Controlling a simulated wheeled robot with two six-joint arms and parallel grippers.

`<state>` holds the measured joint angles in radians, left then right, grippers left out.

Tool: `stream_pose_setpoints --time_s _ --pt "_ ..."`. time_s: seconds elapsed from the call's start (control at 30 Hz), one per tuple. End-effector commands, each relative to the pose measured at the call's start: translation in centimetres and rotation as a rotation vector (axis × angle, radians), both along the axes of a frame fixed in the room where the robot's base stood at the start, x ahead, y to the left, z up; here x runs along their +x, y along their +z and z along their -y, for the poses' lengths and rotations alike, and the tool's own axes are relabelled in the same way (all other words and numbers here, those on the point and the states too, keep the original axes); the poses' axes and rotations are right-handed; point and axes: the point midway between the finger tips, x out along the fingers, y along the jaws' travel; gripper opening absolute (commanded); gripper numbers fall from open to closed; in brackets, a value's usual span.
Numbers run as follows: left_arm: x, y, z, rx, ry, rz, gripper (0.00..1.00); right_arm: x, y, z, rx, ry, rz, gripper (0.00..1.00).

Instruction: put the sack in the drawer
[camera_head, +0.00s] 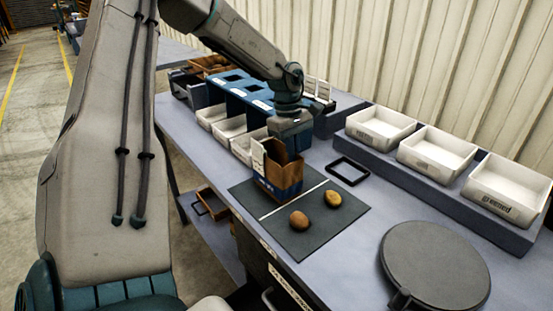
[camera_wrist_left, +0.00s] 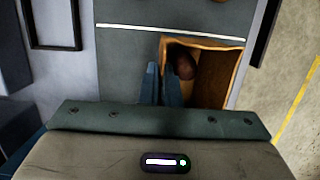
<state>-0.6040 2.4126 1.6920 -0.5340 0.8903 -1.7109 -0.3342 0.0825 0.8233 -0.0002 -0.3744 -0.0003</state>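The sack (camera_head: 284,178) is a brown, open-topped paper bag with a blue lower part and a white tag. It stands upright at the far side of the dark mat; I cannot tell if it touches the mat. From above, in the left wrist view, the sack (camera_wrist_left: 213,75) has a brown potato (camera_wrist_left: 185,67) inside. My left gripper (camera_wrist_left: 161,88) points down, its fingers close together on either side of one sack wall. A dark drawer front with a white label (camera_head: 290,287) and handle is partly visible below the table's front edge. My right gripper is out of view.
Two potatoes (camera_head: 299,220) (camera_head: 333,198) lie on the mat (camera_head: 313,240). A black frame (camera_head: 348,171), white bins (camera_head: 437,152) and a round dark disc (camera_head: 434,265) are to the right. A blue rack (camera_head: 247,92) is behind. A small wooden box (camera_head: 205,206) sits below the table.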

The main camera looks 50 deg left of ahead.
Motion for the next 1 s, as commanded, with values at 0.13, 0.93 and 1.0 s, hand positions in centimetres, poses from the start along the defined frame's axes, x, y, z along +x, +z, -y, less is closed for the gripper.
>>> stream_pose_setpoints --time_s 0.13,0.93,1.0 --pt "0.0 0.2 0.0 0.000 0.000 0.000 0.00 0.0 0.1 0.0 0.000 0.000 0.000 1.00" --pt "0.0 6.5 0.0 0.000 0.000 0.001 0.00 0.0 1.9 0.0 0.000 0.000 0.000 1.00" --pt "0.0 6.8 0.0 0.000 0.000 0.000 0.00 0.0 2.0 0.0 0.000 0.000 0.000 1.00"
